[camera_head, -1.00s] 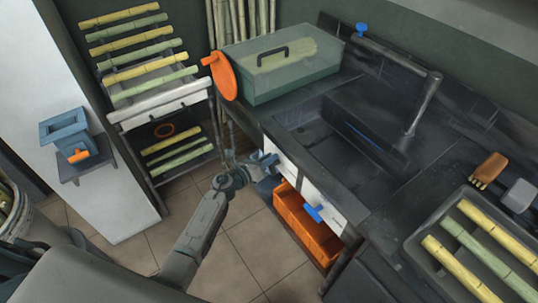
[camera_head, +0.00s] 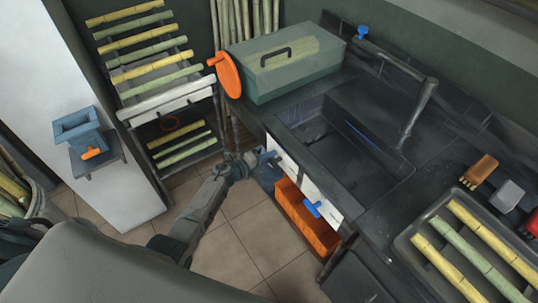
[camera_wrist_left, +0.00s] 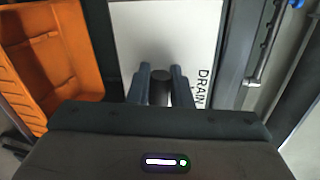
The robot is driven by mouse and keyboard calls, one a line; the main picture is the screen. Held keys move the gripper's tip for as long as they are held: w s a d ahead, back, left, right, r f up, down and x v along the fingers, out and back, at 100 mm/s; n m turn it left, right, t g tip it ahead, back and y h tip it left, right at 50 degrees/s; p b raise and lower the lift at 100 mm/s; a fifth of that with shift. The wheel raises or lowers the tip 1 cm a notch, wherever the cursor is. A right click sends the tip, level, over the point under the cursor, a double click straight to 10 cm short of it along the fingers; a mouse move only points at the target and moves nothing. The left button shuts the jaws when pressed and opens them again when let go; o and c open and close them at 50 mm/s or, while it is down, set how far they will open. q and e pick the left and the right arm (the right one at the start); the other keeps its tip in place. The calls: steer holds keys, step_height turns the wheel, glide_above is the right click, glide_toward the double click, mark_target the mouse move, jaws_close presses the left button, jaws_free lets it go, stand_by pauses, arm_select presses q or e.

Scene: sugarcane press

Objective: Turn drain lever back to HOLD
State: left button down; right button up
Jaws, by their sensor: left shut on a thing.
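A white panel (camera_wrist_left: 128,32) marked DRAIN stands on the front of the sink counter; it also shows in the head view (camera_head: 285,158). My left gripper (camera_head: 268,158) is at this panel's lower left. In the left wrist view its two blue-grey fingers (camera_wrist_left: 160,82) are shut on a dark round grip (camera_wrist_left: 160,93), which appears to be the drain lever. The rest of the lever is hidden by the fingers, and no HOLD mark can be read. A blue handle (camera_head: 314,208) sits on the white front farther right. My right gripper is out of view.
An orange bin (camera_head: 303,222) stands below the panel, close to my left gripper. The sink (camera_head: 345,140) and a green lidded box (camera_head: 290,85) are above. A cane rack (camera_head: 160,105) stands left. Tiled floor (camera_head: 235,250) is clear in front.

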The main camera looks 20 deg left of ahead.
arm_select(q)
steer(key=shift+f+n+h, duration=0.15)
steer(key=shift+n+h, duration=0.15)
steer(key=shift+n, duration=0.2)
stand_by(0.3)
steer(key=c, duration=1.4)
jaws_free()
steer(key=shift+v, duration=5.35)
